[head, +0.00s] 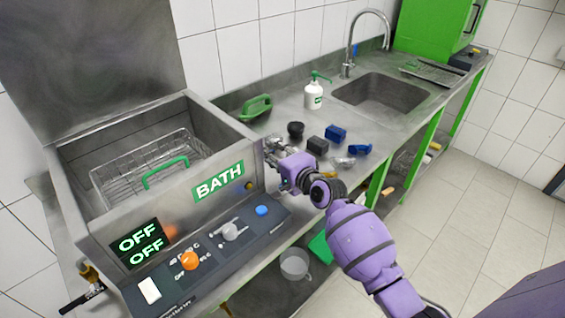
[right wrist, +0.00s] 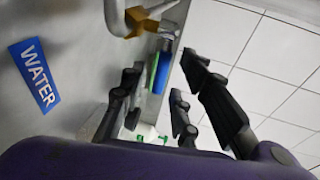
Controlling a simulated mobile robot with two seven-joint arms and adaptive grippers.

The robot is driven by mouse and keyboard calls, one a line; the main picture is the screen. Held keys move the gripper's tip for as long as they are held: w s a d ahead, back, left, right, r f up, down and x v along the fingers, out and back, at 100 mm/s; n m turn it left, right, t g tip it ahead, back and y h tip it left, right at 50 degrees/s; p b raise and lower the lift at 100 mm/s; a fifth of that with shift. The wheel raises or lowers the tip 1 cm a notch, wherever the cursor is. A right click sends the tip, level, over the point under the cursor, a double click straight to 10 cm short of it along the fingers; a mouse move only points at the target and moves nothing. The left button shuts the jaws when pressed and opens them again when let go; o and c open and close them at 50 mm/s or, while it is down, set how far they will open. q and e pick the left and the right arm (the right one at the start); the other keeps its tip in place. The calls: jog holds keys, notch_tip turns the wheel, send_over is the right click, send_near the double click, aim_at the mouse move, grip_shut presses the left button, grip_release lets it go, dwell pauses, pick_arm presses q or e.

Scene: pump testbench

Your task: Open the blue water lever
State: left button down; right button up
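In the right wrist view, a blue lever (right wrist: 163,78) hangs from a brass valve (right wrist: 140,22) on the steel bath side, beside a blue WATER label (right wrist: 35,75). My right gripper (right wrist: 158,92) is open, its dark fingers apart on both sides of the lever in the picture. Whether they touch it I cannot tell. In the head view, my right gripper (head: 274,152) is at the right side of the bath (head: 78,190), and it hides the valve and lever there. My left gripper is not in view.
The control panel (head: 215,250) runs along the bath front. Right of the gripper, a black block (head: 317,146), blue blocks (head: 336,133) and a white bottle (head: 313,97) stand on the counter. A green handle (head: 256,107) lies behind. The sink (head: 385,95) is farther back; the floor at right is clear.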

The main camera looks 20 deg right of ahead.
jog(key=v, duration=1)
jog(key=shift+s, duration=0.25)
jog(key=shift+c, duration=0.2)
